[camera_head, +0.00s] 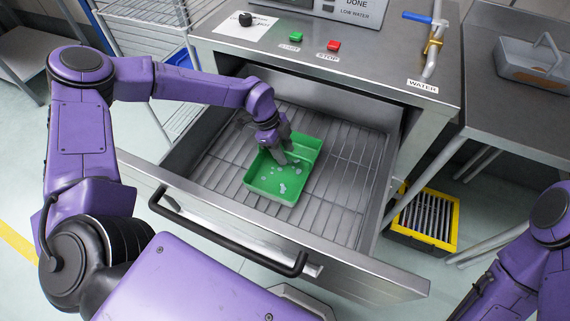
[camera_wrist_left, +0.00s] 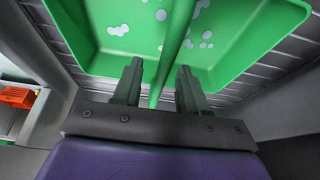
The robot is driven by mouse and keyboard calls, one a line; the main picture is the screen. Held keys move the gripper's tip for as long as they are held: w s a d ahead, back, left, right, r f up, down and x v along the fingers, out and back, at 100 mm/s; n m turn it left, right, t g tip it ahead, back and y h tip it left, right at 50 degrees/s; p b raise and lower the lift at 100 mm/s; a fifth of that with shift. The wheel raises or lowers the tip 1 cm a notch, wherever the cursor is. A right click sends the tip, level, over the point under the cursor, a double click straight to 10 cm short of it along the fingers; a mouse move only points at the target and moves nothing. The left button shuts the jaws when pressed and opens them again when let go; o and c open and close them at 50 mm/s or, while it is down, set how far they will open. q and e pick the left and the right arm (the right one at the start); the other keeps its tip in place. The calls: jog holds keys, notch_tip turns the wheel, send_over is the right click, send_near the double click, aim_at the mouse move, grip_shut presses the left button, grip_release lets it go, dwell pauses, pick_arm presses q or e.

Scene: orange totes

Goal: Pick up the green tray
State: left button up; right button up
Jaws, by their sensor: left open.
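The green tray (camera_head: 268,193) sits on the wire rack inside the pulled-out metal drawer (camera_head: 190,194). It has a raised green bar across its middle and small white round pieces on its floor. My left gripper (camera_head: 279,158) reaches down over the tray at that bar. In the left wrist view, my left gripper (camera_wrist_left: 160,78) is open, with one finger on each side of the green bar of the tray (camera_wrist_left: 238,62). I cannot tell whether either finger touches the bar. My right arm shows at the lower right, but its gripper is not in view.
The drawer's black handle (camera_head: 228,236) runs along its front. Above stands the metal machine with a green button (camera_head: 296,37), a red button (camera_head: 333,45) and a water tap (camera_head: 434,45). A grey tray (camera_head: 530,66) rests on the right table. A yellow-black crate (camera_head: 428,219) stands below.

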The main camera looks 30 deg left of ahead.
pick_arm(q)
jog(key=shift+d+f, duration=0.15)
jog(key=shift+f, duration=0.1)
jog(key=shift+f, duration=0.25)
dwell(0.4)
grip_shut()
